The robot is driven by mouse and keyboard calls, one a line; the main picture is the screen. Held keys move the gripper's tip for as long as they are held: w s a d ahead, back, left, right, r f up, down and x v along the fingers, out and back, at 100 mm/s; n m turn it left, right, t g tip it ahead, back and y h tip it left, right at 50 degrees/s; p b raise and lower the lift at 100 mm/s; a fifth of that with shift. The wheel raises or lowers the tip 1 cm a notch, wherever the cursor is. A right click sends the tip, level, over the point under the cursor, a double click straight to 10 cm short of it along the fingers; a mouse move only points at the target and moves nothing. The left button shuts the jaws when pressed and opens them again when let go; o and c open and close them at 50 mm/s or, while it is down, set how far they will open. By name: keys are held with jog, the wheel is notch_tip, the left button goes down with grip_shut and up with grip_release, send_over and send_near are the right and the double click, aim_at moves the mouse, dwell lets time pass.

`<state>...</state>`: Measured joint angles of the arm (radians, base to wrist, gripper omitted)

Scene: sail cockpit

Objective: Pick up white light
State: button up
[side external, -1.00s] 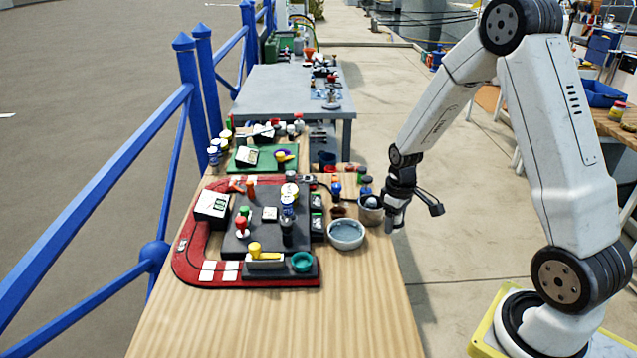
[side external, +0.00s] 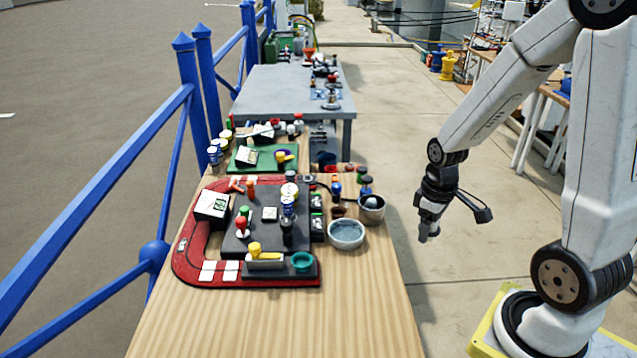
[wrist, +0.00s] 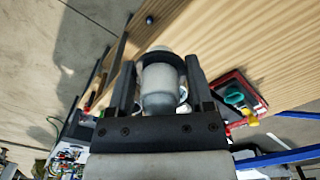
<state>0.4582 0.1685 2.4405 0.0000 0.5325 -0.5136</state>
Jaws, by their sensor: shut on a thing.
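The white light (wrist: 163,82) is a pale grey-white cylinder with a dark ring and a light domed end in the wrist view. My gripper (wrist: 161,88) is shut on it, with one dark finger on each side. In the side external view my gripper (side external: 430,228) hangs in the air to the right of the table's right edge, pointing down. The pale end of the light (side external: 430,237) shows small just below the fingers there.
A wooden table (side external: 290,325) carries a grey bowl (side external: 346,234) and a grey pot (side external: 371,212) near its right edge. A dark control board (side external: 262,213) with several knobs lies left of them. A blue railing (side external: 110,165) runs along the left. The table's front is clear.

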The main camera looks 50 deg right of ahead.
jog(key=shift+w, duration=0.1)
dwell(0.7)
jog(key=shift+w+d, duration=0.1)
jog(key=shift+w, duration=0.5)
jog(key=w+f, duration=0.1)
jog(key=w, duration=0.9)
send_over(346, 237)
notch_tip(346, 237, down, 3)
jog(key=shift+r, duration=0.1)
jog(key=shift+f, duration=0.35)
jog(key=shift+f, duration=3.6)
notch_tip(346, 237, up, 9)
dwell(0.8)
